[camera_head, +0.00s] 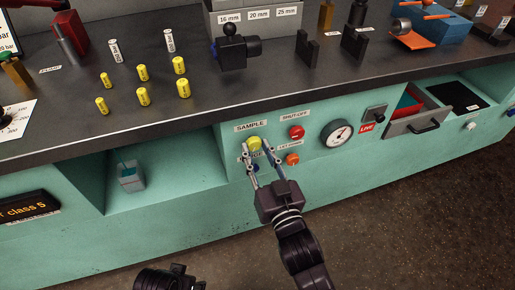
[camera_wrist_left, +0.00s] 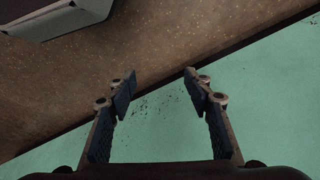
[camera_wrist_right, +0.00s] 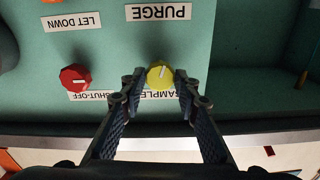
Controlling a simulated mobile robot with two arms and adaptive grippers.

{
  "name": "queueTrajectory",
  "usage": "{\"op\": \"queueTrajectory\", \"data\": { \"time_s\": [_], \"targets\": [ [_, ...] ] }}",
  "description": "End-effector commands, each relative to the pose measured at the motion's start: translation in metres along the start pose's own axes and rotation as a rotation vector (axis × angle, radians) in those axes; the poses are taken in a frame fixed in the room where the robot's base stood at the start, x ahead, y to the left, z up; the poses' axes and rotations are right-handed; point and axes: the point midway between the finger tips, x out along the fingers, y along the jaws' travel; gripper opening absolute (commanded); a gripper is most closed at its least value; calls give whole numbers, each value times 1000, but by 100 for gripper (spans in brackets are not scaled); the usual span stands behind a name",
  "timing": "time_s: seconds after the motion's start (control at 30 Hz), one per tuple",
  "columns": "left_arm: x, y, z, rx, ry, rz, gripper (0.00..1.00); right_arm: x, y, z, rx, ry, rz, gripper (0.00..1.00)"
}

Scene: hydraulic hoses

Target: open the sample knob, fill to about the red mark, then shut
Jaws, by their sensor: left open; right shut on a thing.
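The yellow sample knob (camera_head: 254,143) is on the green panel under the SAMPLE label (camera_head: 250,127). My right gripper (camera_head: 257,149) has its fingers on both sides of it and is shut on it. In the right wrist view the knob (camera_wrist_right: 160,75) sits between the fingertips, with a pale pointer line on its face. My left gripper (camera_wrist_left: 160,85) is open and empty, low in front of the cabinet. A small grey, clear-looking container (camera_head: 130,177) stands in the open recess left of the panel. I cannot make out a red mark or a liquid level on it.
The red shut-off knob (camera_head: 296,132) and orange let-down knob (camera_head: 292,159) are right of the sample knob. The PURGE label (camera_wrist_right: 158,12) is close by. A gauge (camera_head: 336,134) and an open drawer (camera_head: 418,122) are further right. Yellow fittings (camera_head: 143,97) stand on the bench.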

Motion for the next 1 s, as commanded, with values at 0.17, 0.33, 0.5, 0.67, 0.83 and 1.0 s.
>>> {"op": "queueTrajectory", "data": {
  "time_s": [0.17, 0.33, 0.5, 0.67, 0.83, 1.0],
  "targets": [
    [27, 2, 14, 2, -20, 3, 47, 0, 0, -3, -71, -1, 1, 5],
    [52, 3, 30, 5, -34, 5, 47, 0, 0, -3, -143, -1, 1, 5],
    [74, 5, 50, 7, -51, 7, 47, 0, 0, -3, -222, 0, 1, 5],
    [91, 6, 68, 10, -63, 9, 47, 0, 0, -3, -297, 0, 1, 5],
    [102, 7, 81, 12, -70, 10, 47, 0, 0, -2, -346, 2, 1, 5],
    [104, 7, 84, 13, -70, 10, 47, 0, 0, -1, -359, 3, 1, 5]
  ]
}}
